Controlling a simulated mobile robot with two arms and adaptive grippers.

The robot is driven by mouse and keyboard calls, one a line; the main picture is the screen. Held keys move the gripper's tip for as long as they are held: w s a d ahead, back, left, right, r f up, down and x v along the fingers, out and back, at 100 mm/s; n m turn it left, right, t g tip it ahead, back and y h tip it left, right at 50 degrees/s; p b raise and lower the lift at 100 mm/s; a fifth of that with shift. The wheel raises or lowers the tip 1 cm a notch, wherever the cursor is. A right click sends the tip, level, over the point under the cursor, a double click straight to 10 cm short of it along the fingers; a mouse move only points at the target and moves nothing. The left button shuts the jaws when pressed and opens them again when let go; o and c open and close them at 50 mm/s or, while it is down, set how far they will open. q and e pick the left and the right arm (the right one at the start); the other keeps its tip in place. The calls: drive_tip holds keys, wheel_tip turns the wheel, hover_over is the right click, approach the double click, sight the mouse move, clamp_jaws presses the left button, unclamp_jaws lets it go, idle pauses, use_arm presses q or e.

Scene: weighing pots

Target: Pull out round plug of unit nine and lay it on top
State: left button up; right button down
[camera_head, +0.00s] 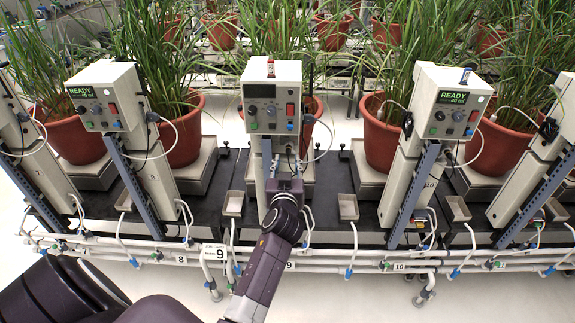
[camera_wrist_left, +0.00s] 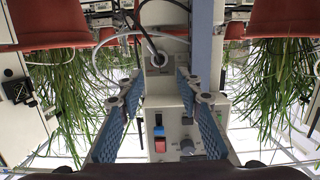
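Unit nine is the middle cream control box (camera_head: 257,80), with a dark display, a red switch and knobs; a "9" label is on the rail below. My left gripper (camera_head: 286,170) is just under this box, in front of its post. In the left wrist view, which is upside down, the gripper (camera_wrist_left: 160,84) is open, with blue-padded fingers apart and nothing between them. A round plug (camera_wrist_left: 158,58) with a black cable sits in a grey socket plate beyond the fingertips, roughly between them. The box's switches show below it. My right gripper is out of view.
Neighbouring boxes (camera_head: 106,96) and (camera_head: 451,100) show green READY displays. Potted grasses (camera_head: 382,135) stand behind on scales. Pipes and hoses run along the front rail (camera_head: 330,264).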

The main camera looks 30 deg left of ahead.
sight(288, 151)
use_arm(q)
drive_tip(key=shift+p+x, duration=0.45)
drive_tip(key=shift+x, duration=3.1)
drive_tip(key=shift+f, duration=0.15)
drive_tip(key=shift+c, duration=0.6)
clamp_jaws()
